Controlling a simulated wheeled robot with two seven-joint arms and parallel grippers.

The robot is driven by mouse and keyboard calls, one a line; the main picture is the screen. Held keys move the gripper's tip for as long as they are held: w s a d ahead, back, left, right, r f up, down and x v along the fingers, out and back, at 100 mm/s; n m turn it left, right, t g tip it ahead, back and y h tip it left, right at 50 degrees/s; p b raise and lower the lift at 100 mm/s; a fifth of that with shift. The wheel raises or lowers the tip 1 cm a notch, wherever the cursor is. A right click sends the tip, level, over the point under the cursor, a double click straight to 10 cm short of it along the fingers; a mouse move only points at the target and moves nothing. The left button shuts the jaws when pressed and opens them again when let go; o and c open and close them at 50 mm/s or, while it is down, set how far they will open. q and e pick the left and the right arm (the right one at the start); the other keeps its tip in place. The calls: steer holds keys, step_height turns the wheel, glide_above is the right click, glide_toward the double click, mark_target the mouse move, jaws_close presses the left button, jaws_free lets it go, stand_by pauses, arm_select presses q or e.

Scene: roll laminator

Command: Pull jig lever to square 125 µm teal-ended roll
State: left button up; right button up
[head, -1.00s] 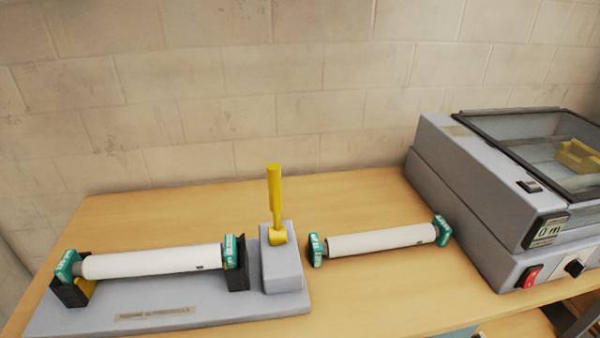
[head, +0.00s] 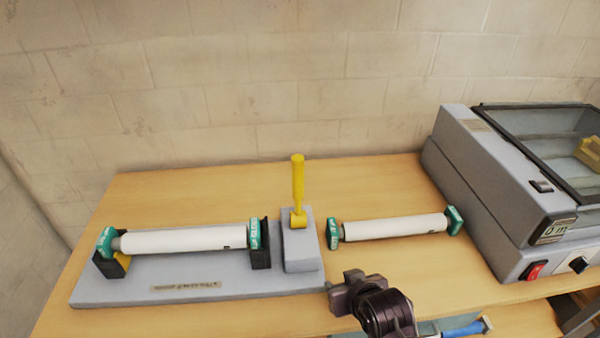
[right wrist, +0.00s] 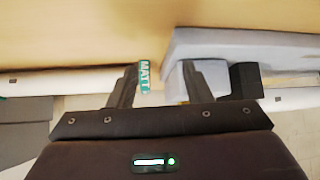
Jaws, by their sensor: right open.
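The grey jig (head: 150,275) stands on the left of the table. Its yellow lever (head: 298,180) stands upright on a grey block at the jig's right end. A white roll with teal ends (head: 185,239) lies across the jig's black cradles. A second white teal-ended roll (head: 395,227) lies on the table right of the lever block. My right gripper (head: 350,290) is in front of the lever block, apart from the lever. In the right wrist view its open fingers (right wrist: 160,80) hold nothing; a teal end cap marked MATT (right wrist: 146,76) shows beyond them. My left gripper is out of view.
The grey laminator (head: 500,180) with a clear lid and red switch (head: 535,271) stands at the right. A blue-ended item (head: 480,326) lies low near the front edge, partly hidden by my arm. The table behind the jig is clear up to the wall.

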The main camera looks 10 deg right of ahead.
steer(key=w+a+r+t+y, duration=0.1)
steer(key=w+a+r+t, duration=0.3)
steer(key=w+r, duration=0.35)
steer(key=t+y, duration=0.1)
steer(key=t, duration=0.4)
glide_toward(300, 180)
steer(key=w, duration=0.4)
steer(key=shift+w+a+r+p, duration=0.3)
steer(key=shift+a+p, duration=0.1)
steer(key=shift+p, duration=0.2)
steer(key=w+p, duration=0.1)
steer(key=w, duration=0.2)
steer(key=w+a+p, duration=0.1)
steer(key=w, duration=0.2)
steer(key=shift+w+a+f, duration=0.2)
steer(key=shift+w, duration=0.1)
jaws_close()
